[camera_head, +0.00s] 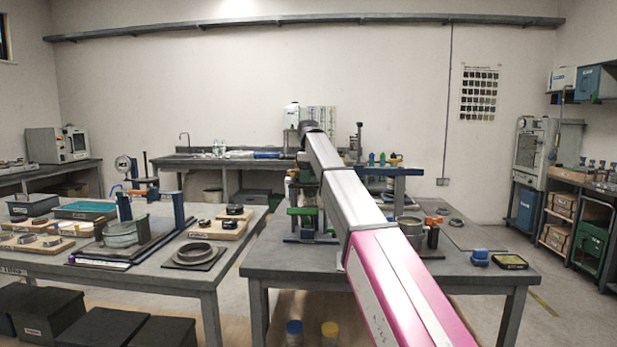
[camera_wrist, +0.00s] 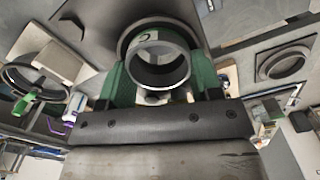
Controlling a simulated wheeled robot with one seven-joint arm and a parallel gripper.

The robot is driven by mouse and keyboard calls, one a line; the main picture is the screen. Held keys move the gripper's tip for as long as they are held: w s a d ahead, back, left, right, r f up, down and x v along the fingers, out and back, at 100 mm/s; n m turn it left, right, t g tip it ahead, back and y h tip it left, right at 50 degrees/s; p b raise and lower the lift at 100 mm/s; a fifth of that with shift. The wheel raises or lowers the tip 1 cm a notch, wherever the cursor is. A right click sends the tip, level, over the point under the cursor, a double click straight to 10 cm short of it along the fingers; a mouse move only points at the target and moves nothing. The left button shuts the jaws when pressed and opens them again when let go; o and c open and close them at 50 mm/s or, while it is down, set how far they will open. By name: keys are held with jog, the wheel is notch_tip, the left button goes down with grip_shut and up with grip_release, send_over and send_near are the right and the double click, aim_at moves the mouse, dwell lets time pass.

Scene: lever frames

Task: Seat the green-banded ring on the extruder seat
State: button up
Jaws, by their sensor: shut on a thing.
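In the wrist view a grey, open ring (camera_wrist: 184,68) sits between the fingers of my gripper (camera_wrist: 160,72), which is shut on it. Green shows on both sides of the ring; I cannot tell whether it is the ring's band or the finger pads. Beyond the ring is a larger dark round rim (camera_wrist: 126,38), partly covered by it, which may be the extruder seat. I cannot tell whether ring and rim touch. In the head view my arm hides my gripper and the held ring.
In the wrist view, another ring lies on a square plate (camera_wrist: 262,74) at right, and a round fixture with a green handle (camera_wrist: 24,105) stands at left. In the head view, a green-topped stand (camera_head: 304,212) is left of my arm; a blue object (camera_head: 480,257) and yellow-rimmed tray (camera_head: 510,262) are right.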

jog(key=shift+s+d+f, duration=0.1)
jog(key=shift+s+f, duration=0.1)
jog(key=shift+f, duration=0.35)
jog(key=o, duration=1)
jog(key=shift+f, duration=0.1)
jog(key=shift+s, duration=0.35)
jog(key=shift+c, duration=0.8)
jog(key=shift+o, duration=1)
notch_tip(320, 180, up, 12)
jog(key=w, duration=0.1)
